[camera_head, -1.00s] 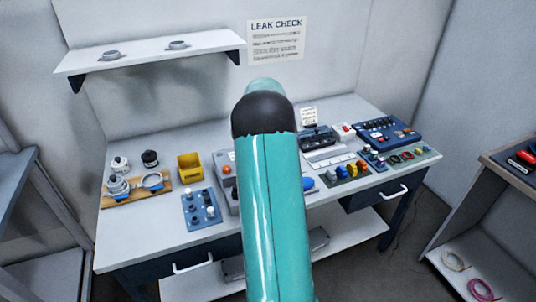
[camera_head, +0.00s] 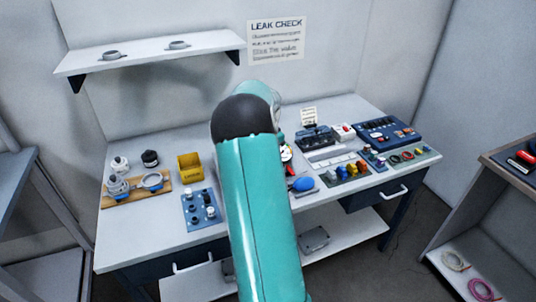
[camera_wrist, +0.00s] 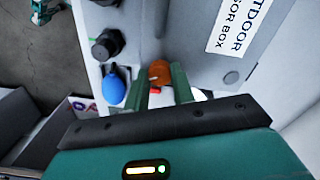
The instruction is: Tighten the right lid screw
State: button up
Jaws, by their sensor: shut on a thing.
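The grey box in the wrist view (camera_wrist: 190,45) carries a white label with "OUTDOOR" and "OR BOX" readable. An orange knob-like lid screw (camera_wrist: 160,71) stands at its edge. My gripper (camera_wrist: 162,76) has its two green fingers on either side of the orange screw and is shut on it. The fingers cover part of the screw, so its seating is hidden. In the head view my teal arm hides the box, the screw and my gripper.
A blue bulb (camera_head: 302,184) lies close by, also in the wrist view (camera_wrist: 114,86). A black fitting (camera_wrist: 105,45) sticks out from the box. A yellow bin (camera_head: 190,167) and blue panel (camera_head: 200,210) stand left. Coloured knobs (camera_head: 352,170) and a blue case (camera_head: 388,132) stand right.

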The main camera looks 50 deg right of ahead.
jog(key=m, duration=0.4)
dwell(0.5)
jog(key=o, duration=1)
jog(key=shift+r, duration=0.1)
notch_tip(320, 180, up, 14)
jog(key=shift+f, duration=0.2)
